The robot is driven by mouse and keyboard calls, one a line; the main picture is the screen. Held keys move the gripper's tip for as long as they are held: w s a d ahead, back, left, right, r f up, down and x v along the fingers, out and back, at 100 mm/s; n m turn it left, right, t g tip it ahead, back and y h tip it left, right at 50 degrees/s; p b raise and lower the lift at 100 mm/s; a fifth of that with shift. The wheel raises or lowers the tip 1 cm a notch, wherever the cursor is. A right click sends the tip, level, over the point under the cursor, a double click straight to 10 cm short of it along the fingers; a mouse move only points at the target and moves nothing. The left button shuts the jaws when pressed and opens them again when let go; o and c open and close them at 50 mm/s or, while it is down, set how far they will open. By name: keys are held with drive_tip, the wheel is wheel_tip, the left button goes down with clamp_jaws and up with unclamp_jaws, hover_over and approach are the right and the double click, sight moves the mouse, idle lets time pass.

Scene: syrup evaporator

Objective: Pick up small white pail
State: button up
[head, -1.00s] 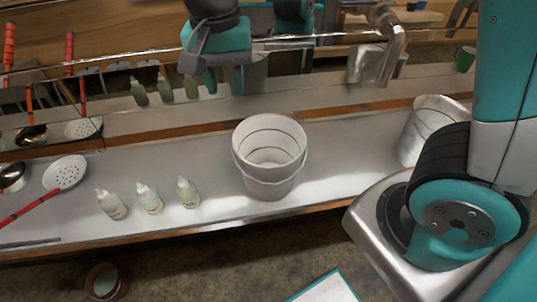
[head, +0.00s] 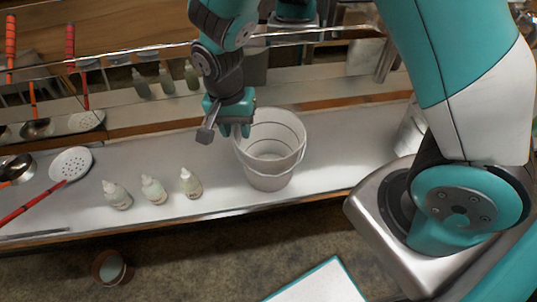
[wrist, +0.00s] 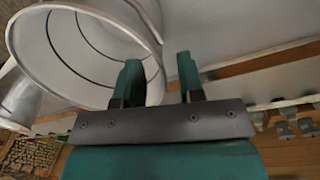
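A small white pail (head: 270,172) with a wire handle stands upright and empty on the metal counter, in the middle of the head view. My gripper (head: 235,130) hangs fingers down at the pail's left rim. In the wrist view the pail (wrist: 75,62) fills the upper left, its open mouth showing. My gripper (wrist: 160,78) is open there, its two teal fingers apart. One finger overlaps the pail's mouth and the other is beyond the rim. I cannot tell whether either finger touches the pail.
A second white container (head: 411,137) stands to the right, partly behind my arm. Several small bottles (head: 153,190) stand left of the pail. A skimmer (head: 70,163) lies farther left. A brown pot (head: 109,268) is on the floor. A shiny metal wall backs the counter.

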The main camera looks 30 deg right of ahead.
drive_tip(key=shift+s+d+f, duration=0.15)
drive_tip(key=shift+f, duration=1.6)
drive_tip(key=shift+c, duration=0.2)
clamp_jaws()
